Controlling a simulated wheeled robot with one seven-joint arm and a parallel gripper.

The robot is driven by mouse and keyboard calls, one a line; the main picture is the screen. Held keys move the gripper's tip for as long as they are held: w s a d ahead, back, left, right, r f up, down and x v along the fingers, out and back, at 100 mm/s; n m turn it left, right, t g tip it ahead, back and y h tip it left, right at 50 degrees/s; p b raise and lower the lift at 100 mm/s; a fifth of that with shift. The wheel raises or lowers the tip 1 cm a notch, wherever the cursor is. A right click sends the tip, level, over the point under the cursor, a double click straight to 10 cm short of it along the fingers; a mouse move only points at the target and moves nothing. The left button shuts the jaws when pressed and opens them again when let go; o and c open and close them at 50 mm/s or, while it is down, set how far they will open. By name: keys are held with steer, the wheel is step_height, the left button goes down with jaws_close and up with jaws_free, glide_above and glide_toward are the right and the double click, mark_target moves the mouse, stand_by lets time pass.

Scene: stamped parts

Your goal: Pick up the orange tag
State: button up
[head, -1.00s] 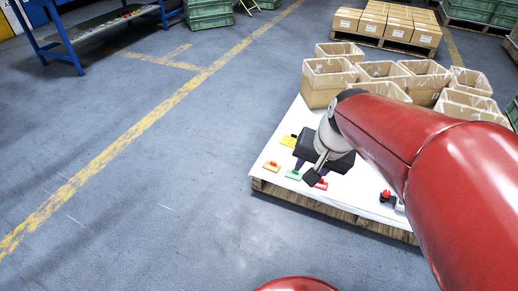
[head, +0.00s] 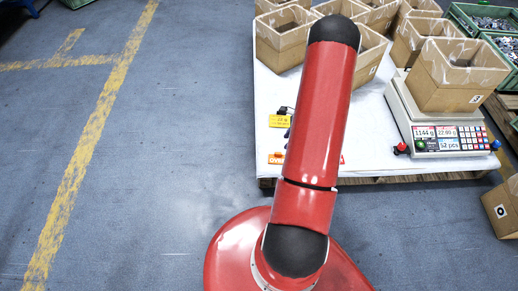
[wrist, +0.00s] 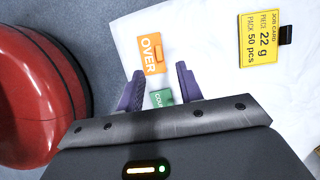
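The orange tag (wrist: 152,54) lies flat on the white sheet in the wrist view, printed "OVER", with a small orange raised part on its right side. It lies just beyond my fingertips, toward the top. In the head view the orange tag (head: 276,158) shows at the sheet's front left corner, partly covered by my arm. My gripper (wrist: 159,82) is open, its two purple fingers apart with nothing held. A green tag (wrist: 161,98) shows between the fingers, below them as far as I can tell. The gripper is hidden behind my arm in the head view.
A yellow job card (wrist: 259,38) with a black clip lies to the right of the orange tag. A counting scale (head: 449,140) carrying a carton (head: 455,85) stands on the right. Several open cartons stand at the back. Floor left of the pallet is clear.

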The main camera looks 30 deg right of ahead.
mark_target(278, 153)
steer(key=x, duration=0.8)
steer(key=shift+s+f, duration=0.15)
steer(key=shift+f, duration=0.25)
steer(key=shift+c, duration=0.5)
jaws_close()
